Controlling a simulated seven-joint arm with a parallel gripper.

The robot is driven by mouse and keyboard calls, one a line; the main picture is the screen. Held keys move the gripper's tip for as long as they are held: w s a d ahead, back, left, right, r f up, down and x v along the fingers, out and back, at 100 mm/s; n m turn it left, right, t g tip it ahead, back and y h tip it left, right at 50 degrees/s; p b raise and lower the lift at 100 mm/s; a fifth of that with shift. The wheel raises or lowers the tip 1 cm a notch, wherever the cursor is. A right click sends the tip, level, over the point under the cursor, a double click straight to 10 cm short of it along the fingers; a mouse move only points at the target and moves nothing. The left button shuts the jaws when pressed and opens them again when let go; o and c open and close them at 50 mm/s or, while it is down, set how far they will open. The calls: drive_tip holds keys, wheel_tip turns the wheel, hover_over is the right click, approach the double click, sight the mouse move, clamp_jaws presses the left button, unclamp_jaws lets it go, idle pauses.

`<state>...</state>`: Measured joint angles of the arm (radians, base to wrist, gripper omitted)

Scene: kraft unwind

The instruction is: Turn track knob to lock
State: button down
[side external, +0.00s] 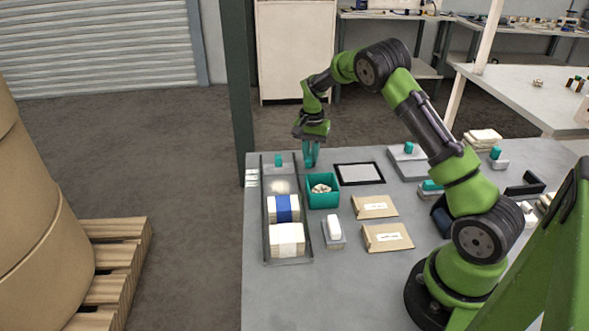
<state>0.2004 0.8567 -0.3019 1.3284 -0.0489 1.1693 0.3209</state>
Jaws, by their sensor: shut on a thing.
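A long dark grey track (264,222) lies along the table's left side. A small teal knob (278,160) stands on a grey block at its far end; I take this as the track knob, and cannot read its turn position. My gripper (311,164) points down, to the right of this knob and apart from it in the picture, near the back rim of a teal bin (323,200). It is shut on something. Teal shows at the fingertips, but I cannot separate fingers from held thing at this size.
The track holds pale stacks, one with a blue band (284,208). To the right are a dark-framed panel (360,174), two brown packets (375,207) (387,238) and a white-topped block (334,230). Other teal knobs (408,147) stand farther right. The table front is clear.

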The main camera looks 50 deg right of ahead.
sight(311, 155)
drive_tip(key=shift+n, duration=1.9)
drive_tip(key=c, duration=1)
unclamp_jaws()
drive_tip(key=shift+c, duration=0.2)
wheel_tip(311, 155, up, 17)
